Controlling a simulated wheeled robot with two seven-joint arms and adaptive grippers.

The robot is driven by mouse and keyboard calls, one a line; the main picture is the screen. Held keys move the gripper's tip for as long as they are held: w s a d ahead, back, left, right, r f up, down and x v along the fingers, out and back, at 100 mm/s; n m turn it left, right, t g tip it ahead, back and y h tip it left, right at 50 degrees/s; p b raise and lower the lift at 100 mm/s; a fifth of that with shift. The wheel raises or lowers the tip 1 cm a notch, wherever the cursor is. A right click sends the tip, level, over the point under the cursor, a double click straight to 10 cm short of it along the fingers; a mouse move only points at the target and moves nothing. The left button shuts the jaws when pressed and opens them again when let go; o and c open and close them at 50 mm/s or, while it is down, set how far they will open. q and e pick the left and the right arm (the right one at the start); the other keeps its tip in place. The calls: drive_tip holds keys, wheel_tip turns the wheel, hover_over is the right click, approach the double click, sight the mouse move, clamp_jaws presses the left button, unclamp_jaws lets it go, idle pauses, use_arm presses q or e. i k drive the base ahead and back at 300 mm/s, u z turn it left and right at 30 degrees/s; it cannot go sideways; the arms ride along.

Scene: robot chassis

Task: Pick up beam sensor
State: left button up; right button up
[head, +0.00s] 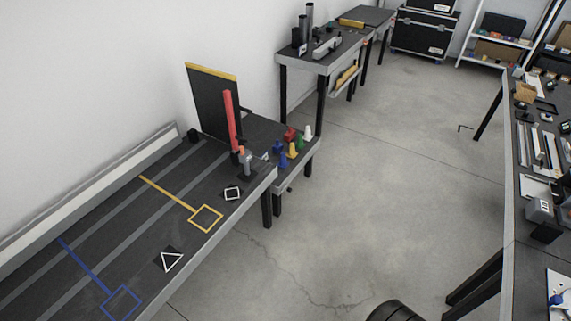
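I cannot tell for sure which item is the beam sensor. A small grey upright device (247,166) with an orange part stands near the far end of the dark striped table (100,243) at left. A tall red bar (231,118) stands upright just beside it. Neither of my grippers is in view, and nothing is seen touching these items.
Coloured pieces, such as a yellow one (292,151), stand on a lower side table. A dark panel (214,104) with a yellow top edge rises behind. A cluttered workbench (511,215) runs along the right. The grey floor (390,180) between is mostly clear.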

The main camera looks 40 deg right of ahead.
sight(247, 174)
drive_tip(key=z, duration=1.1)
drive_tip(key=i, duration=1)
drive_tip(key=u, duration=0.25)
